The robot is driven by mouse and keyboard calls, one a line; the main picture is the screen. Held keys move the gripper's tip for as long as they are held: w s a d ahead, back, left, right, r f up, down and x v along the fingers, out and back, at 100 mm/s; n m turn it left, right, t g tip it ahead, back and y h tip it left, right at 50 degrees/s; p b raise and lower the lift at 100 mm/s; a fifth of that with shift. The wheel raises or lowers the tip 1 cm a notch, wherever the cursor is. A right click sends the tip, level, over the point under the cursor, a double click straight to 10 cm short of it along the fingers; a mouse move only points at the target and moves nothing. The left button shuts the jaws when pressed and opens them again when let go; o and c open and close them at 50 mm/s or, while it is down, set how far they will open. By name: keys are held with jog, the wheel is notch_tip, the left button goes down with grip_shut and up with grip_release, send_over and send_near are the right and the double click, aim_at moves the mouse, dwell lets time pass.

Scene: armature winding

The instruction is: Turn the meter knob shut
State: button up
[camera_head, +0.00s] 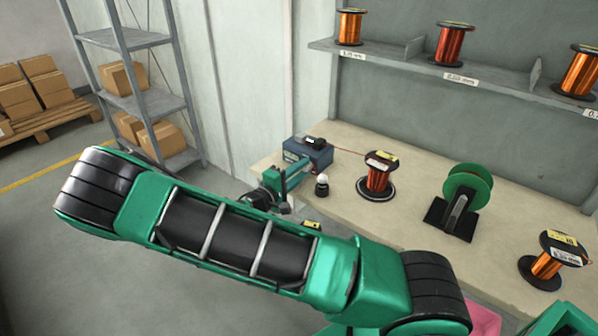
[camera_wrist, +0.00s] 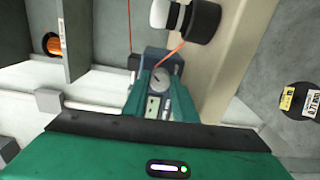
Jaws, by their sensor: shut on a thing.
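The meter is a blue-grey box (camera_head: 310,153) at the left end of the workbench, with a small black part on top. In the wrist view the meter (camera_wrist: 156,57) is ahead, with a round grey knob (camera_wrist: 159,79) that bears a dark pointer line. My gripper (camera_wrist: 160,90) has its two green fingers on either side of the knob, shut on it. In the head view my gripper (camera_head: 296,170) is at the meter's near face, and the knob is hidden there.
A small white-and-black post (camera_head: 321,186) stands close right of my gripper. A copper wire spool (camera_head: 378,175), a green reel on a black stand (camera_head: 464,200) and another spool (camera_head: 550,262) are further right. A shelf with spools (camera_head: 470,82) hangs above the bench (camera_head: 420,172).

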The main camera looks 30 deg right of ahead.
jog(key=m, duration=0.5)
jog(key=shift+f, duration=0.15)
jog(key=m, duration=0.4)
jog(key=shift+a+f+m, duration=0.1)
jog(key=shift+m, duration=0.3)
jog(key=m, duration=0.5)
jog(key=shift+t, duration=0.3)
jog(key=shift+m, duration=2.1)
jog(key=shift+w, duration=0.1)
jog(key=o, duration=1)
jog(key=shift+o, duration=0.2)
